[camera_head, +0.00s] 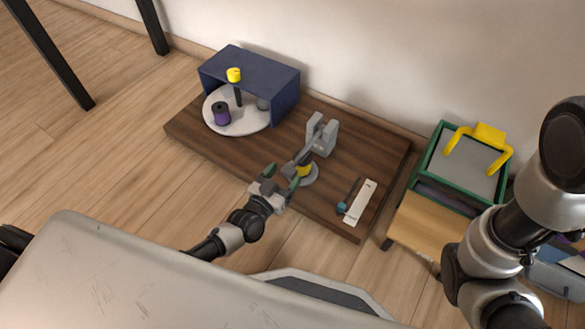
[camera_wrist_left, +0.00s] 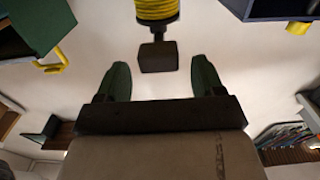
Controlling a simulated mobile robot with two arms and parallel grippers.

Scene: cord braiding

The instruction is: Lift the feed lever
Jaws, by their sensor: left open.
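The feed lever (camera_head: 303,157) is a grey arm running from a light grey bracket (camera_head: 323,134) on the wooden board toward my left gripper. Its dark block end (camera_wrist_left: 158,57) shows in the left wrist view, beside a yellow wound spool (camera_wrist_left: 156,9). That view appears upside down. The spool's yellow winding (camera_head: 304,171) also shows below the lever in the head view, on a grey round base. My left gripper (camera_head: 281,178) is open at the lever's end. In the wrist view, the block lies between the green fingers' lines; contact cannot be told. My right gripper is out of view.
A blue housing (camera_head: 262,69) stands over a white turntable (camera_head: 241,122) with a purple spool (camera_head: 221,114). A white strip (camera_head: 360,203) lies right of the lever on the wooden board (camera_head: 376,153). A green-framed box (camera_head: 461,165) with yellow handles stands farther right.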

